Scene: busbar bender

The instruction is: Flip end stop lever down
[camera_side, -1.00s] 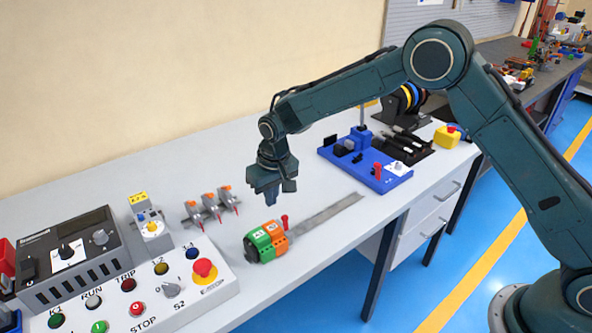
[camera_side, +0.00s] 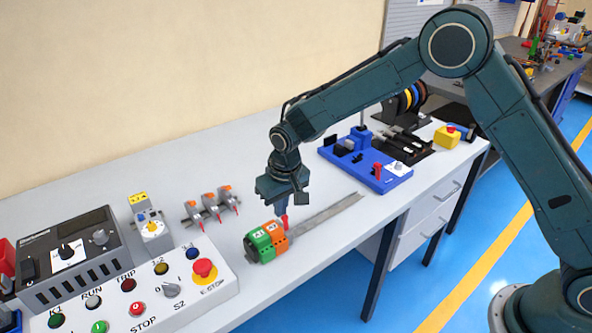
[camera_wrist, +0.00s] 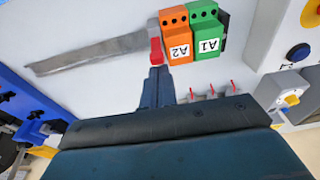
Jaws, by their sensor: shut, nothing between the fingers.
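The end stop's red lever (camera_side: 285,222) stands upright on the metal rail, beside the orange terminal block A2 (camera_side: 273,235). The green block A1 (camera_side: 260,244) sits on A2's other side. The wrist view also shows the red lever (camera_wrist: 155,50), the orange block (camera_wrist: 176,36) and the green block (camera_wrist: 206,31). My gripper (camera_side: 282,208) is shut and empty, pointing down with its fingertips at the lever's upper end. In the wrist view the shut fingertips (camera_wrist: 158,72) lie close beside the lever. I cannot tell whether they touch it.
The bare rail (camera_side: 328,211) runs away to the right from the lever. Several grey clamp-like parts (camera_side: 211,204) with red tips lie to the left. A control panel (camera_side: 180,287) with buttons fills the front left. A blue fixture (camera_side: 370,172) stands at the back right.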

